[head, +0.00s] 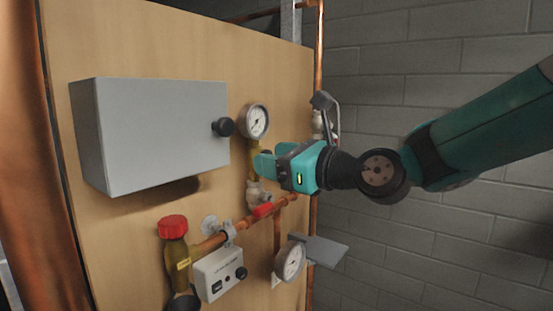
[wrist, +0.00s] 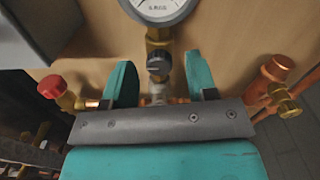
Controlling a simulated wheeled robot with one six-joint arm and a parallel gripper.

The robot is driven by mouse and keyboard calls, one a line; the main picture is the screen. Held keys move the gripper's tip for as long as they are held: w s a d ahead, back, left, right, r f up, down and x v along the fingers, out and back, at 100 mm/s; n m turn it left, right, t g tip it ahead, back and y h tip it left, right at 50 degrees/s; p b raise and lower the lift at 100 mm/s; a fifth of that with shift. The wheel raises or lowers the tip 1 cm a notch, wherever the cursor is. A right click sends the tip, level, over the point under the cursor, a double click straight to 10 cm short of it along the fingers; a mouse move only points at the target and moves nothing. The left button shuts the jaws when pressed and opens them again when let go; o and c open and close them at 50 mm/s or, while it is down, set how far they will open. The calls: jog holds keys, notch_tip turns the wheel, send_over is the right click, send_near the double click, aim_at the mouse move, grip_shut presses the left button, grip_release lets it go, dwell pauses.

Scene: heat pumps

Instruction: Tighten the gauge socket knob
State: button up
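The gauge socket knob (wrist: 158,64) is a small dark grey knob on a brass fitting just below a round white gauge (wrist: 158,8). My gripper (wrist: 160,78) is open, with one teal finger on each side of the knob and visible gaps between. Nothing is held. In the head view the gauge (head: 257,121) hangs on the wooden panel, and my gripper (head: 263,164) reaches in from the right just below it. There the knob is hidden behind my fingers. I cannot tell its depth between the fingers.
A grey box (head: 160,135) with a black knob (head: 223,127) is left of the gauge. Below are a red valve handle (head: 263,210), a copper pipe (head: 210,243), a second gauge (head: 290,262) and a red-capped fitting (head: 173,228). A copper part (wrist: 273,80) stands right of my fingers.

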jog(key=b+v, duration=0.8)
jog(key=v, duration=0.9)
jog(key=shift+d, duration=0.2)
jog(key=shift+s, duration=0.15)
jog(key=s+a+f+n+g+h+b, duration=0.25)
jog(key=s+f+n+g+b, duration=0.2)
jog(key=f+n, duration=0.7)
jog(key=s+a+f+n+g+h+b, duration=0.1)
jog(key=s+f+n+g+h+b, duration=0.35)
jog(key=f+n, duration=0.75)
jog(key=s+d+f+n+g+h+b, duration=0.2)
jog(key=s+f+n, duration=0.5)
jog(key=f, duration=0.4)
jog(key=shift+d+h, duration=0.5)
jog(key=shift+d, duration=0.1)
jog(key=shift+s+f, duration=0.1)
jog(key=shift+f, duration=0.05)
